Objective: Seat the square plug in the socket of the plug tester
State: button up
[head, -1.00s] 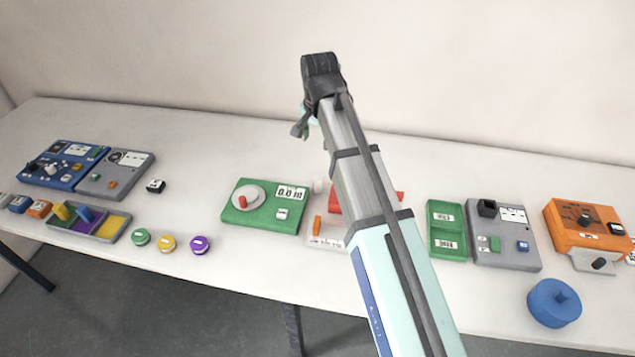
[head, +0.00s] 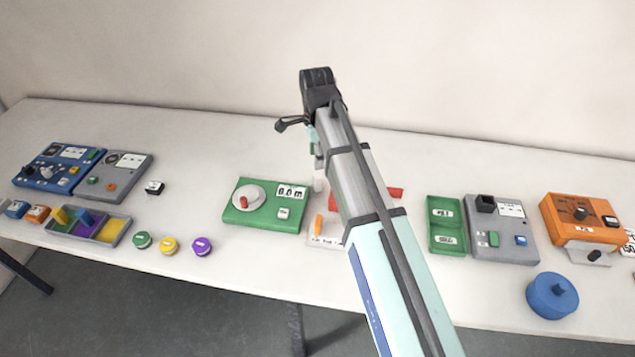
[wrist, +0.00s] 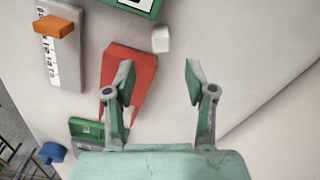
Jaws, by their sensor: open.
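A grey box (head: 515,245) at the right carries a black square socket-like block (head: 486,202), a white label and green and blue buttons. It may be the plug tester, but its labels are too small to read. My gripper (wrist: 158,85) is open and empty, its fingers spread above the table beside the red block. In the head view the arm partly hides the fingers (head: 317,158).
A red block (wrist: 128,80) lies near my left finger. A green board (head: 262,215) stands left of my arm, a green tray (head: 447,251) right of it. An orange device (head: 582,225) and blue round knob (head: 553,296) stand far right. Table behind is clear.

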aim_at(318, 176)
notch_tip(318, 176, down, 6)
jog(key=shift+f+p, duration=0.1)
jog(key=shift+p, duration=0.45)
jog(key=shift+w+d+f+p, duration=0.1)
jog(key=shift+f+p, duration=0.95)
jog(key=shift+f, duration=1.5)
grip_shut()
